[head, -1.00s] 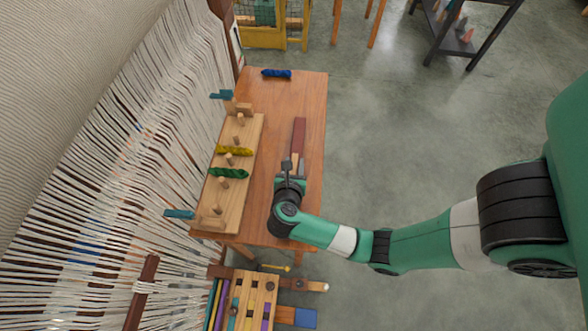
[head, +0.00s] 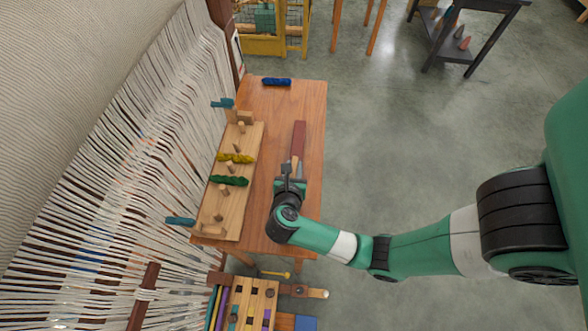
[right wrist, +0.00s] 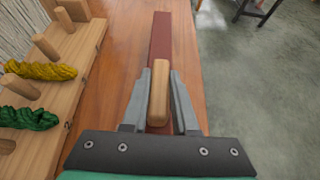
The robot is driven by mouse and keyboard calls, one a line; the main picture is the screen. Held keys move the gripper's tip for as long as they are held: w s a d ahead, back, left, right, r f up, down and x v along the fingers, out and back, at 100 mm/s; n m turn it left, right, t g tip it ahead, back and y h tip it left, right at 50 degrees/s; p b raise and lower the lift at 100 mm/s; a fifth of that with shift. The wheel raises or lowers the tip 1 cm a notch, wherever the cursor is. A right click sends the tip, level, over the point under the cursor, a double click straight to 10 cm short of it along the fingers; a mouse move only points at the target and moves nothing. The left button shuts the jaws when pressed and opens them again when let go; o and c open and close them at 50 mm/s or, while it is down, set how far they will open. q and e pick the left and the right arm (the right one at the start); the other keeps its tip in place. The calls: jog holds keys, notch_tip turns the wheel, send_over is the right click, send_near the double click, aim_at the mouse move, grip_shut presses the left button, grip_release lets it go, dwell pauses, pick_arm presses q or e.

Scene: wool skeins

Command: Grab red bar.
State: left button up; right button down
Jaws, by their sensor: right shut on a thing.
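The red bar (head: 299,137) is long and dark red, with a pale wooden handle at its near end. It lies along the right side of the wooden table. My right gripper (head: 290,168) is at that near end. In the right wrist view the red bar (right wrist: 160,40) runs away from me, and the wooden handle (right wrist: 159,95) sits between the two grey fingers of my right gripper (right wrist: 160,75). The gripper is shut on the bar at its handle. Whether the bar touches the table all along cannot be told. My left gripper is out of view.
A pegged wooden rack (head: 241,195) with a yellow skein (head: 236,158) and a green skein (head: 229,181) stands left of the bar. A blue skein (head: 277,82) lies at the table's far end. A loom with white threads (head: 150,150) borders the left. The table's right edge is close.

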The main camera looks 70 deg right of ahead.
jog(key=s+r+p, duration=0.4)
jog(key=s+r, duration=0.6)
jog(key=s, duration=0.4)
jog(key=shift+d+r, duration=0.15)
jog(key=shift+d, duration=0.05)
